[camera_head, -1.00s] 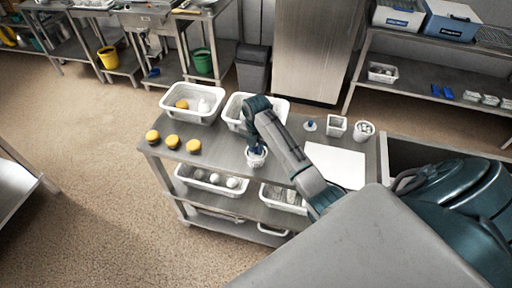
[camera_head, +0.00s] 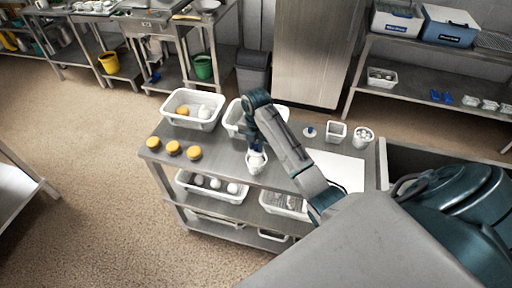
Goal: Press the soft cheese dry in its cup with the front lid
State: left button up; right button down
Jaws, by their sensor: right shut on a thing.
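A small white cup (camera_head: 256,168) stands near the front edge of the trolley's top. My right gripper (camera_head: 257,149) is just above it, pointing down and shut on a white piece (camera_head: 257,158), which looks like a lid. The piece is at the cup's mouth; I cannot tell how far it sits inside. The cheese in the cup is hidden. Another white lid with a blue knob (camera_head: 310,132) lies farther back to the right. My left gripper is not in view.
A square white basket (camera_head: 336,132) and a filled round cup (camera_head: 363,137) stand at the right, behind a white board (camera_head: 342,171). White tubs (camera_head: 192,122) stand at the back, one partly behind my arm.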

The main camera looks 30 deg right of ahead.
jog(key=shift+r, duration=1.6)
jog(key=shift+f, duration=0.1)
